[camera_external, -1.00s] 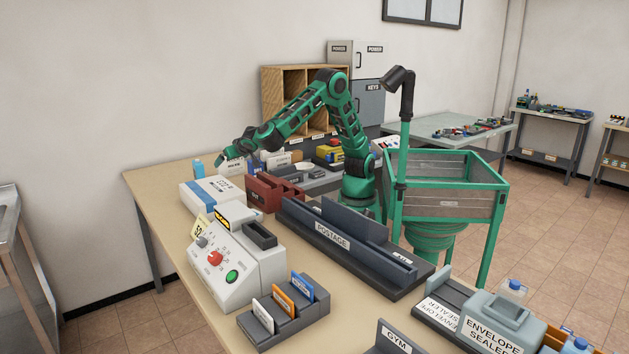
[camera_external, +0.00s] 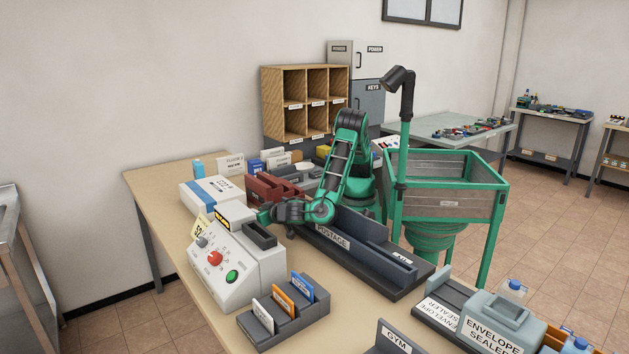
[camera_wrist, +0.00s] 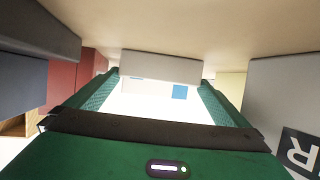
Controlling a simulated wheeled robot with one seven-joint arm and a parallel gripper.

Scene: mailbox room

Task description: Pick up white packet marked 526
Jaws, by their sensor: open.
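In the external view a white box-shaped packet with a blue band (camera_external: 212,194) lies flat on the table, left of the red organizer; its printed marking is too small to read. My gripper (camera_external: 262,214) is low, just behind the grey-white machine and to the lower right of the packet, apart from it. In the wrist view my gripper (camera_wrist: 155,92) has its two green fingers apart with nothing held. Ahead between them shows a pale block with a white surface and a blue patch, seemingly the packet (camera_wrist: 160,65). I cannot read 526 on anything.
The dark POSTAGE rack (camera_external: 350,250) lies to the right. A small blue bottle (camera_external: 198,168) stands past the packet.

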